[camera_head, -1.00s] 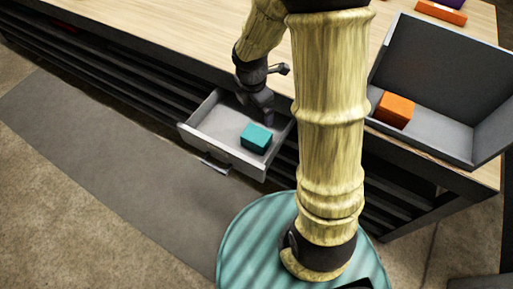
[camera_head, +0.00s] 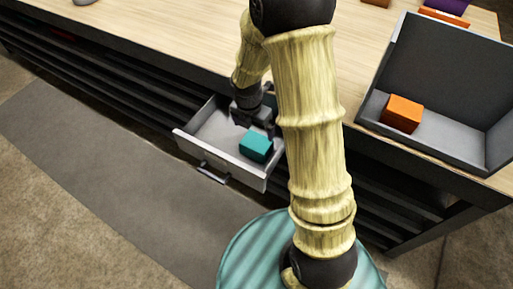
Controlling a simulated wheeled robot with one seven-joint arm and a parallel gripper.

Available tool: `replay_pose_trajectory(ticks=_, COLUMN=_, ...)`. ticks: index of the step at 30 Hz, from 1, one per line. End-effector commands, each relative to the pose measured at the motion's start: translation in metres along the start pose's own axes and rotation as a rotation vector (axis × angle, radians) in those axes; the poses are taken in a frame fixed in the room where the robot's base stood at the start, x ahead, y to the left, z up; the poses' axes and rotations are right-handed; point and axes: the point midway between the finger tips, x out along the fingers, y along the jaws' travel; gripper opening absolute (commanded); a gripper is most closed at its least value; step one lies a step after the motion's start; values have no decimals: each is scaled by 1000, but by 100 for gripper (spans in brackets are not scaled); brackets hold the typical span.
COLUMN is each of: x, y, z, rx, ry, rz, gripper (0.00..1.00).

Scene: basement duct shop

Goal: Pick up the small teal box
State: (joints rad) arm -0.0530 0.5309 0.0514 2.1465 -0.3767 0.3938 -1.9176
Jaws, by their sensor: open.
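The small teal box (camera_head: 255,147) lies in an open, light grey drawer (camera_head: 198,155) that sticks out from the front of the workbench. My gripper (camera_head: 257,128) reaches down into the drawer, just behind and above the teal box. It is open and holds nothing. Its fingertips are small and dark here, so I cannot tell whether they touch the box. My arm hides the right end of the drawer.
A grey open-fronted bin (camera_head: 440,138) with an orange box (camera_head: 402,114) in it stands on the workbench (camera_head: 190,35) to the right. Purple and orange items lie at the back right. Dark shelves run under the bench top.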

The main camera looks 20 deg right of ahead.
Motion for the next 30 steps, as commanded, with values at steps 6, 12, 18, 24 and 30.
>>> replay_pose_trajectory(ticks=6, x=42, y=0, z=-1, rx=0, ry=3, rz=-4, gripper=100)
replay_pose_trajectory(ticks=12, x=69, y=0, z=0, rx=-1, ry=1, rz=-2, gripper=100)
replay_pose_trajectory(ticks=18, x=71, y=0, z=0, rx=1, ry=0, rz=0, gripper=100)
replay_pose_trajectory(ticks=24, x=73, y=0, z=0, rx=1, ry=0, rz=0, gripper=100)
replay_pose_trajectory(ticks=30, x=97, y=0, z=1, rx=1, ry=2, rz=-3, gripper=100)
